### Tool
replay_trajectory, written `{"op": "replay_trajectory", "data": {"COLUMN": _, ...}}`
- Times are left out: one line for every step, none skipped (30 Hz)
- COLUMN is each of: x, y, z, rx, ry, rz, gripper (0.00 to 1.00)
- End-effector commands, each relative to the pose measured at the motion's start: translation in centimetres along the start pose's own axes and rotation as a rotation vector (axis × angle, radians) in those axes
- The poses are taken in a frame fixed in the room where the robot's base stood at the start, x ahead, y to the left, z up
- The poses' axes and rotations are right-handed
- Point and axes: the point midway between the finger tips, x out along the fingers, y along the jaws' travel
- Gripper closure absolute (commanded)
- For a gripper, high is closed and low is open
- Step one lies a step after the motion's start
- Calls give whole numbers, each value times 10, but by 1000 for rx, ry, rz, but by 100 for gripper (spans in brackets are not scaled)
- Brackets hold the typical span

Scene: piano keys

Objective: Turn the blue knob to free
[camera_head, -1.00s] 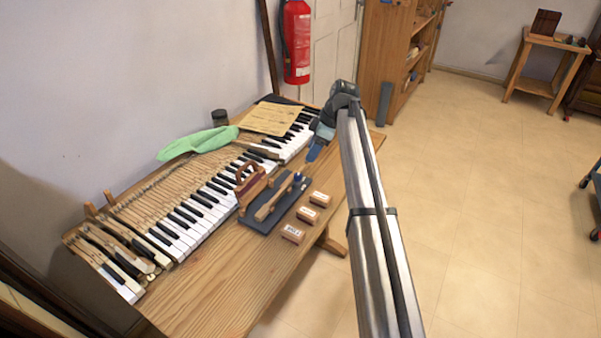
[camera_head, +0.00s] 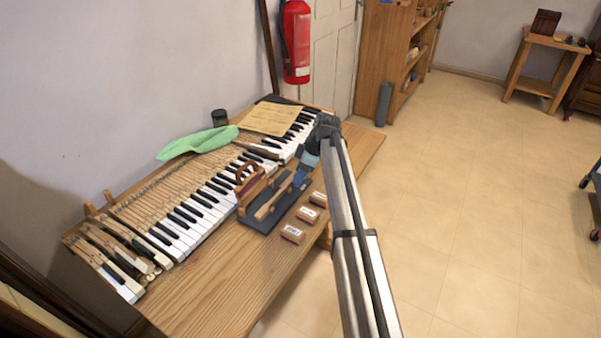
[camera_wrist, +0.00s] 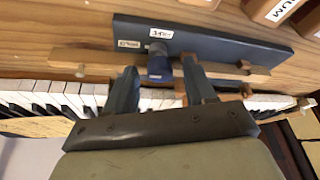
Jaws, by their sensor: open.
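The blue knob (camera_wrist: 159,66) stands on a dark base board (camera_wrist: 220,36), beside two small white labels (camera_wrist: 161,33) whose text I cannot read surely. In the wrist view it sits between the two open fingers of my gripper (camera_wrist: 159,70), with a gap to each side; I cannot tell whether either finger touches it. A wooden bar (camera_wrist: 225,74) runs along the board by the knob. In the head view my gripper (camera_head: 302,176) is over the right end of the board (camera_head: 262,222) and hides the knob.
The board lies on a wooden table (camera_head: 215,290) in front of piano keys (camera_head: 190,227). A wooden-handled tool (camera_head: 248,178) stands at the board's rear edge. Several small labelled blocks (camera_head: 292,233) lie along its front. A green cloth (camera_head: 200,140) and paper (camera_head: 270,119) lie behind.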

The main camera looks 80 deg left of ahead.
Motion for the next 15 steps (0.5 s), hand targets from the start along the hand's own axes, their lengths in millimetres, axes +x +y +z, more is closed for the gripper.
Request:
{"op": "replay_trajectory", "data": {"x": 0, "y": 0, "z": 0, "rx": 0, "ry": 0, "rz": 0, "gripper": 45}}
{"op": "replay_trajectory", "data": {"x": 0, "y": 0, "z": 0, "rx": 0, "ry": 0, "rz": 0, "gripper": 45}}
{"op": "replay_trajectory", "data": {"x": 0, "y": 0, "z": 0, "rx": 0, "ry": 0, "rz": 0, "gripper": 45}}
{"op": "replay_trajectory", "data": {"x": 0, "y": 0, "z": 0, "rx": 0, "ry": 0, "rz": 0, "gripper": 47}}
{"op": "replay_trajectory", "data": {"x": 0, "y": 0, "z": 0, "rx": 0, "ry": 0, "rz": 0, "gripper": 50}}
{"op": "replay_trajectory", "data": {"x": 0, "y": 0, "z": 0, "rx": 0, "ry": 0, "rz": 0, "gripper": 54}}
{"op": "replay_trajectory", "data": {"x": 0, "y": 0, "z": 0, "rx": 0, "ry": 0, "rz": 0, "gripper": 57}}
{"op": "replay_trajectory", "data": {"x": 0, "y": 0, "z": 0, "rx": 0, "ry": 0, "rz": 0, "gripper": 60}}
{"op": "replay_trajectory", "data": {"x": 0, "y": 0, "z": 0, "rx": 0, "ry": 0, "rz": 0, "gripper": 63}}
{"op": "replay_trajectory", "data": {"x": 0, "y": 0, "z": 0, "rx": 0, "ry": 0, "rz": 0, "gripper": 66}}
{"op": "replay_trajectory", "data": {"x": 0, "y": 0, "z": 0, "rx": 0, "ry": 0, "rz": 0, "gripper": 69}}
{"op": "replay_trajectory", "data": {"x": 0, "y": 0, "z": 0, "rx": 0, "ry": 0, "rz": 0, "gripper": 73}}
{"op": "replay_trajectory", "data": {"x": 0, "y": 0, "z": 0, "rx": 0, "ry": 0, "rz": 0, "gripper": 76}}
{"op": "replay_trajectory", "data": {"x": 0, "y": 0, "z": 0, "rx": 0, "ry": 0, "rz": 0, "gripper": 79}}
{"op": "replay_trajectory", "data": {"x": 0, "y": 0, "z": 0, "rx": 0, "ry": 0, "rz": 0, "gripper": 82}}
